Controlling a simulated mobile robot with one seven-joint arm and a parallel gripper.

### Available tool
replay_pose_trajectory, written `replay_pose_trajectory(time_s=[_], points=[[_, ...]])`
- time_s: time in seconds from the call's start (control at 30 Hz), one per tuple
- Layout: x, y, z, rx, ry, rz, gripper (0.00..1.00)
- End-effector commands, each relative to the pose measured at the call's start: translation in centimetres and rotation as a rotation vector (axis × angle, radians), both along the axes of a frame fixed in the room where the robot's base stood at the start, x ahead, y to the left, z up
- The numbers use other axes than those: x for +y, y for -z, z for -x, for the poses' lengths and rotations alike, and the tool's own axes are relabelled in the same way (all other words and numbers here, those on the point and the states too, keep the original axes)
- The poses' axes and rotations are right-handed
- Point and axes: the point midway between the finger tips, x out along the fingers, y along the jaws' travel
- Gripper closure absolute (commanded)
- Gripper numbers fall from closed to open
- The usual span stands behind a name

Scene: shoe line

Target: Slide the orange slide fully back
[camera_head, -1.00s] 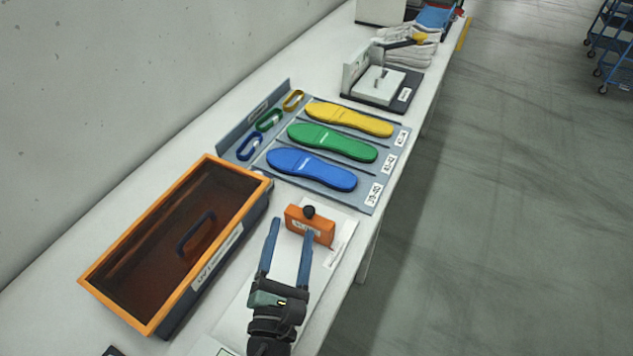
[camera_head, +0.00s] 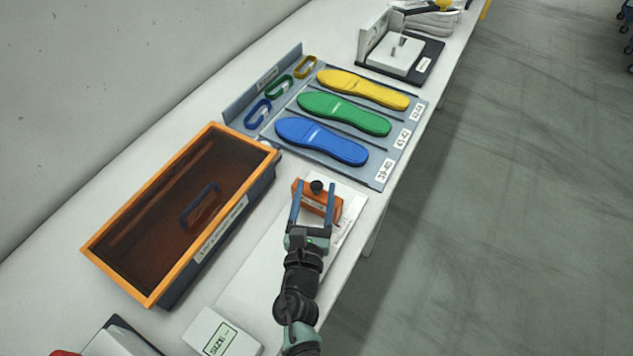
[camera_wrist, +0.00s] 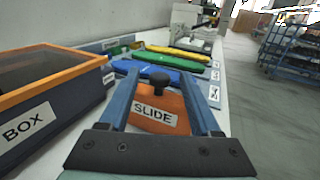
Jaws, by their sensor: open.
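The orange slide (camera_head: 326,207) is a small block with a black knob (camera_head: 316,186) on top, sitting on a pale strip (camera_head: 262,265) along the bench. In the wrist view the slide (camera_wrist: 152,118) carries a "SLIDE" label, and its knob (camera_wrist: 159,80) stands upright. My gripper (camera_head: 315,205) is open, with its two blue fingers spread to the left and right of the slide. The wrist view shows the fingers (camera_wrist: 159,95) on either side of it. I cannot tell whether either finger touches the slide.
A box with an orange rim (camera_head: 215,130) and dark see-through top stands to the left. A grey tray (camera_head: 378,182) with blue, green and yellow insoles lies beyond the slide. A white "SIZE" block (camera_head: 207,329) is near the front. A press-like device (camera_head: 395,55) stands farther back.

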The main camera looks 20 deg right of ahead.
Motion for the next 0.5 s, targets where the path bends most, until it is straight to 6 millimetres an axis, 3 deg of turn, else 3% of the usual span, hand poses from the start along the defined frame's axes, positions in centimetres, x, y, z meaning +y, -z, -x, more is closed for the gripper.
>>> replay_pose_trajectory(time_s=[0.2, 0.5], points=[[-1.0, 0.0, -1.6, 0.0, 0.002, -0.001, 0.36], [-1.1, 0.0, -1.9, 0.0, 0.001, -0.001, 0.36]])
